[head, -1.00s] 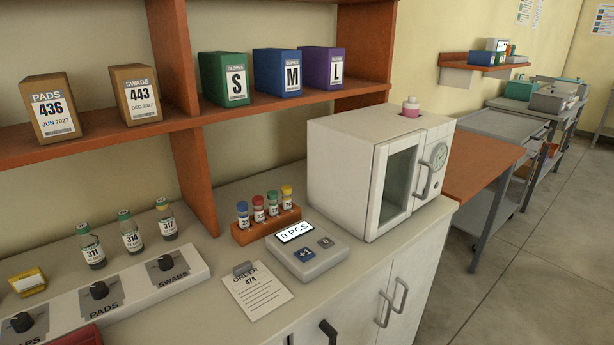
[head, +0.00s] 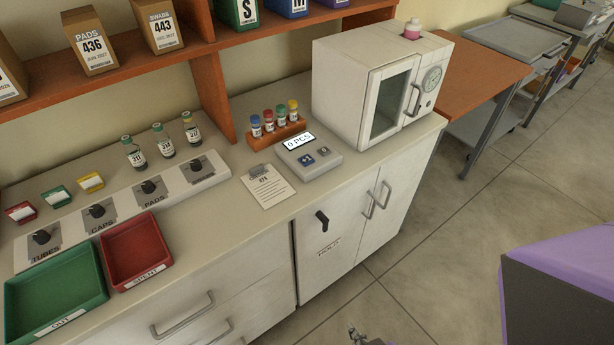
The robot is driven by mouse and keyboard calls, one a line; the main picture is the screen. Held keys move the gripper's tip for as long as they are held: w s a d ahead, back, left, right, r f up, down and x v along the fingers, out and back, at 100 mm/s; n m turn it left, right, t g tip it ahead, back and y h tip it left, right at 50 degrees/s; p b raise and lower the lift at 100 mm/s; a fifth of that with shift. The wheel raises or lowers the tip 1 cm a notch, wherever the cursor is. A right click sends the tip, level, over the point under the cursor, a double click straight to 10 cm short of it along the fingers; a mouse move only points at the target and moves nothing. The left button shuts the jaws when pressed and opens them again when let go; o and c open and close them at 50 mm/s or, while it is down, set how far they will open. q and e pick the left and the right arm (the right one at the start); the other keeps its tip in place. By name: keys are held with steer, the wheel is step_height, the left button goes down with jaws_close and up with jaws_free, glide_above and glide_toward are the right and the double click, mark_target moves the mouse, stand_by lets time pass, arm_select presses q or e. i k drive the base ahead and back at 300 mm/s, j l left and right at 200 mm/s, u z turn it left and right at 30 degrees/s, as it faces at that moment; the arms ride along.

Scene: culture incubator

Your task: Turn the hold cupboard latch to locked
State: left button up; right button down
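The hold cupboard door (head: 337,265) is the white door under the counter, with a "HOLD" label on it, and it looks closed. Its black latch (head: 321,217) sits near the top of the door, its handle slanting from upper left to lower right. Nothing touches the latch. A small metallic part, which looks like the tip of my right gripper (head: 357,336), shows at the bottom edge, low and well apart from the latch. Most of it is cut off, so its opening cannot be told. My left gripper is not in view.
A two-handled cupboard (head: 376,200) adjoins on the right. Drawers (head: 205,300) lie to the left. On the counter are a green tray (head: 55,285), a red tray (head: 135,250), a counting device (head: 308,155) and a white incubator (head: 345,90).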

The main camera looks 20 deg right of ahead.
mark_target(324, 219)
steer(key=l+u, duration=0.1)
steer(key=l, duration=0.35)
steer(key=k+l+u, duration=0.1)
steer(key=l, duration=0.35)
steer(key=l+u, duration=0.1)
steer(key=l, duration=0.35)
steer(key=k+l+u, duration=0.1)
steer(key=l, duration=0.35)
steer(key=k+l, duration=0.15)
steer(key=l, duration=0.3)
steer(key=k+l+u, duration=0.15)
steer(key=l, duration=0.3)
steer(key=k+l+u, duration=0.1)
steer(key=l, duration=0.3)
